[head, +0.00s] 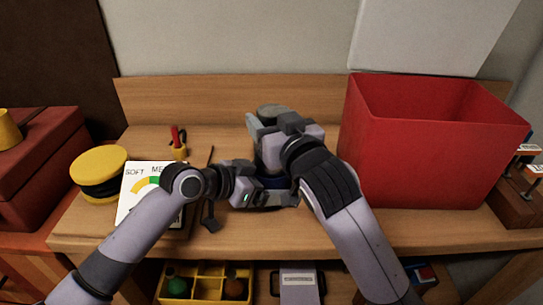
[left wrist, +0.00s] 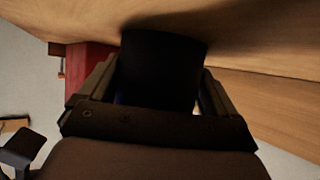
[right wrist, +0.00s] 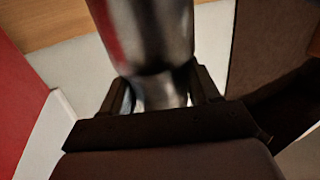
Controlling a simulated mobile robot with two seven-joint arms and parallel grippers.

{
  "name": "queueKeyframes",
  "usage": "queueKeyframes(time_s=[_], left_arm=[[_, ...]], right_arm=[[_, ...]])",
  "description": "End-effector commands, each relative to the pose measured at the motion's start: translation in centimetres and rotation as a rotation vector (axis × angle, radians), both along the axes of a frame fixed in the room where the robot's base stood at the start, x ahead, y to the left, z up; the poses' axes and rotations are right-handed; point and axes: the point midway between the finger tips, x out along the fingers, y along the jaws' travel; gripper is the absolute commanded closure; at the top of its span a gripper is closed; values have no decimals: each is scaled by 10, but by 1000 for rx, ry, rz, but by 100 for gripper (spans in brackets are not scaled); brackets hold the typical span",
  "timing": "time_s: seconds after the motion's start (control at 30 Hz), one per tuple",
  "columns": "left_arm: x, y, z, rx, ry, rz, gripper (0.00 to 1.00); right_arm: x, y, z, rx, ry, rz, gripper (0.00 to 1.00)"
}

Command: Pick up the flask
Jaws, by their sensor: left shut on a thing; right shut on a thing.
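The flask (head: 272,110) stands on the wooden bench in the middle of the head view, mostly hidden behind my grippers; its grey top shows. My right gripper (head: 256,132) is shut on its upper part. In the right wrist view the shiny metal body of the flask (right wrist: 152,35) sits between the fingers. My left gripper (head: 284,198) reaches in low from the left and is shut on the dark lower part of the flask (left wrist: 160,72), which fills the jaws in the left wrist view. I cannot tell whether the base touches the bench.
A large red bin (head: 415,150) stands close on the right. A yellow divided tray (head: 205,285) sits below the bench top.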

Motion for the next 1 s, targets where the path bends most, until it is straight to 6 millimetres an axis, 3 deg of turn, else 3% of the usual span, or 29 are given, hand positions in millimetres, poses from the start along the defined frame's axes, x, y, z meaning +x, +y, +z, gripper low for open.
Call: queueKeyframes(time_s=[0.23, 0.7, 1.0], left_arm=[[1, 1, 0, 1, -1, 2, 26], [0, 0, 0, 1, 1, 0, 26], [0, 0, 0, 1, 1, 0, 26]], right_arm=[[0, 0, 9, 3, -5, 0, 100], [0, 0, 92, 4, -6, 0, 100], [0, 0, 102, 1, -3, 1, 100]])
